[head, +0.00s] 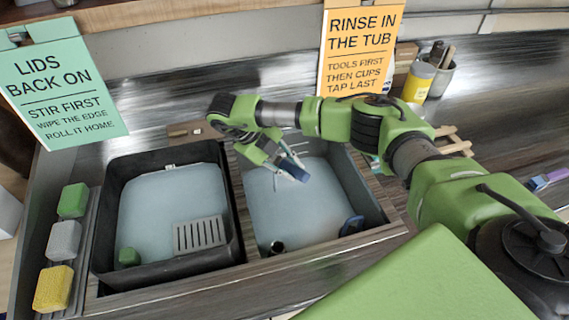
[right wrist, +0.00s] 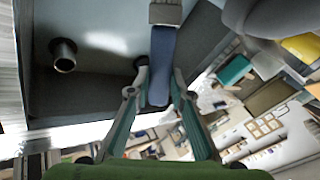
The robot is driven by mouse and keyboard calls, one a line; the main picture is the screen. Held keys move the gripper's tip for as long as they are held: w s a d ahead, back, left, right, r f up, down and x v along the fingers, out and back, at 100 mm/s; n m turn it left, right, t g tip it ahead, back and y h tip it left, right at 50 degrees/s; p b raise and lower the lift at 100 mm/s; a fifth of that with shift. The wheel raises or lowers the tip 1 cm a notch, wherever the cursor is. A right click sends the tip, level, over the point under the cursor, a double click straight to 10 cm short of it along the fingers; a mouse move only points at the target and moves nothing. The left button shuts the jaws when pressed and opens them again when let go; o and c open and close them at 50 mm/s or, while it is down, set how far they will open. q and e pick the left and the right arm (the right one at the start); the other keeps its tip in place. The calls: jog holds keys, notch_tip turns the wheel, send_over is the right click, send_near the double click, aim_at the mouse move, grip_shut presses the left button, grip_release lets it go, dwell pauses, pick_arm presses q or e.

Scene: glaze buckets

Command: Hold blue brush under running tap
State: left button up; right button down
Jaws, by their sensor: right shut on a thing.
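My right gripper (head: 280,157) reaches over the right-hand basin (head: 312,205) and is shut on the blue brush (head: 294,171). In the right wrist view the fingers (right wrist: 160,92) close on both sides of the brush's blue handle (right wrist: 161,58). A grey-brown block (right wrist: 166,12) shows at the handle's far end. The brush is inside the basin's outline; its height above the bottom is hard to tell. I cannot make out a tap or a stream of water on the brush. My left gripper is not in view.
A short dark tube (head: 276,246) stands in the right basin near a dark blue round thing (head: 351,225). The left black tub (head: 104,235) holds a grey slotted block (head: 199,235). Sponges (head: 64,240) line the left edge. An orange sign (head: 360,45) stands behind.

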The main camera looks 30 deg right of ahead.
jog(key=shift+s+d, duration=0.15)
jog(key=shift+s, duration=0.05)
jog(key=s+a+p, duration=0.2)
jog(key=s+a, duration=0.1)
jog(key=a, duration=0.4)
jog(key=shift+s+a, duration=0.15)
jog(key=shift+s, duration=0.15)
dwell(0.3)
dwell(1.2)
jog(key=s+a+r+p, duration=0.2)
jog(key=a+r+p, duration=0.2)
jog(key=shift+a+p, duration=0.25)
jog(key=shift+p, duration=0.15)
